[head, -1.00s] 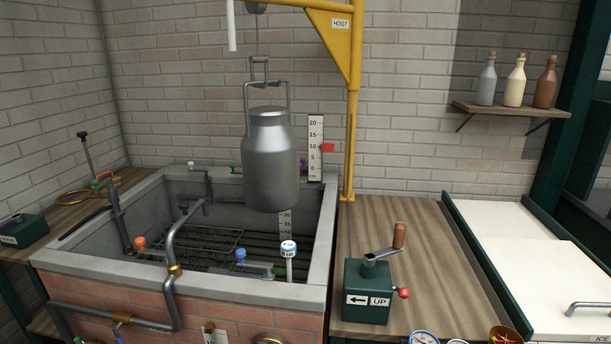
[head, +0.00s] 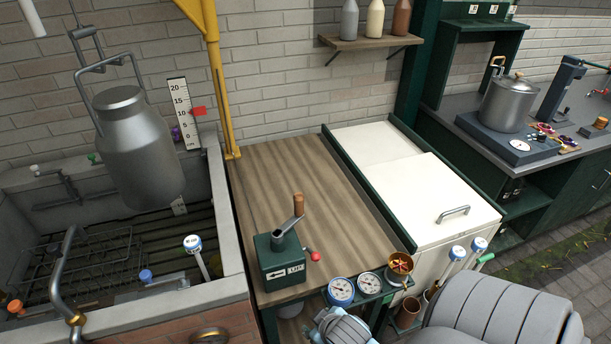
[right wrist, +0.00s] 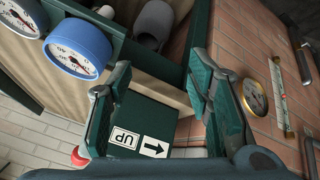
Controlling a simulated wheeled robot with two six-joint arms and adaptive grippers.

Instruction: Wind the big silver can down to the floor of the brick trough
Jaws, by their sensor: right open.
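The big silver can (head: 137,150) hangs upright from the hoist hook over the brick trough (head: 232,240) at left in the head view. Its base is above the slatted trough floor. The red pointer (head: 199,111) is near 10 on the scale (head: 182,125). The green winch box (head: 284,262) stands on the wooden bench; its crank has a wooden handle (head: 298,204) pointing up and a red knob (head: 314,256) at its side. My right gripper (right wrist: 155,85) is open and empty, with the winch box beyond its fingers (right wrist: 135,115). My left gripper is not in view.
A wire rack, pipes and blue-topped fittings (head: 192,243) crowd the trough. Gauges (head: 341,291) and a brass cup (head: 399,266) sit at the bench's front edge. A white chest (head: 440,200) stands at right. The bench behind the winch is clear.

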